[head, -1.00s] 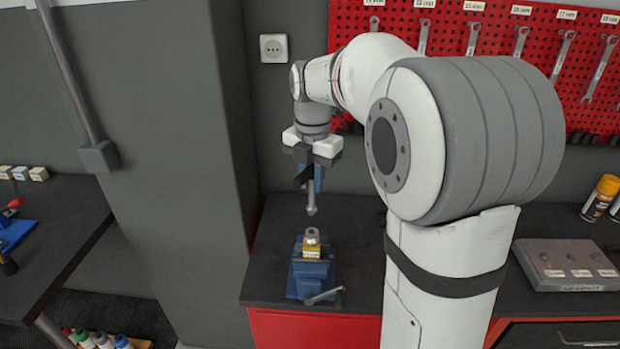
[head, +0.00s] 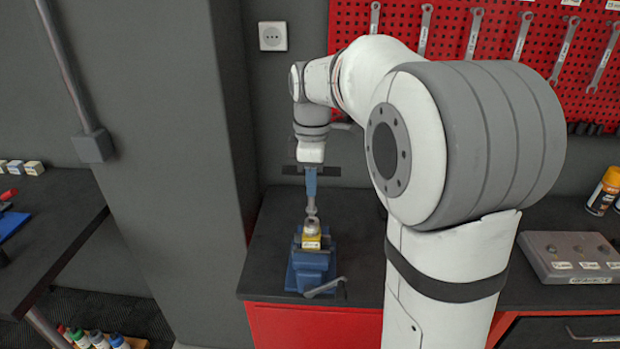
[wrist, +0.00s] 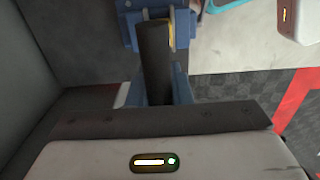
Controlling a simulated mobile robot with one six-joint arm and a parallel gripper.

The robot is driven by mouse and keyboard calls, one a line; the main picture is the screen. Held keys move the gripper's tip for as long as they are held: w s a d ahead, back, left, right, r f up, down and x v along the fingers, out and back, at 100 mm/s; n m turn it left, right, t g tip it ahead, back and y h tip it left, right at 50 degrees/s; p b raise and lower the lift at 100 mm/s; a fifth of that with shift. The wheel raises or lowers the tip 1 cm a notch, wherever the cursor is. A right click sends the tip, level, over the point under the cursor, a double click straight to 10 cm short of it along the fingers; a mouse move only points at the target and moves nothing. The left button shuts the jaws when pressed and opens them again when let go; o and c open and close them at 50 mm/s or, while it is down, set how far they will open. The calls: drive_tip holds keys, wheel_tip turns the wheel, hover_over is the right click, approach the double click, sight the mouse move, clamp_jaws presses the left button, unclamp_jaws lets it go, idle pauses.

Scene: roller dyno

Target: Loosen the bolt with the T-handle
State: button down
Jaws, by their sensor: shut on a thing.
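My gripper (head: 311,190) is shut on the T-handle, pointing straight down above the vise. The T-handle's metal shaft (head: 312,206) shows below the blue fingers. In the wrist view its dark grip (wrist: 155,62) lies between the fingers. The shaft's lower end meets the silver bolt (head: 312,228); I cannot tell if it is fully seated. The bolt stands on a yellow block (head: 312,243) clamped in the blue vise (head: 308,268). In the wrist view the vise (wrist: 128,22) shows behind the grip, and the bolt is hidden.
The vise's grey crank (head: 325,288) sticks out at the front right. A dark bench top (head: 265,250) surrounds the vise, clear on the left. A grey pillar (head: 180,150) stands to the left. A grey box (head: 572,257) lies far right. A red tool board (head: 480,50) hangs behind.

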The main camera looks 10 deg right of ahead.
drive_tip(key=shift+f, duration=0.3)
drive_tip(key=shift+f+b, duration=0.7)
drive_tip(key=shift+f, duration=0.4)
idle(0.7)
drive_tip(key=shift+r+n, duration=0.1)
drive_tip(key=shift+n, duration=0.4)
drive_tip(key=shift+n+p, duration=0.35)
drive_tip(key=shift+n, duration=0.65)
drive_tip(key=shift+n, duration=1.4)
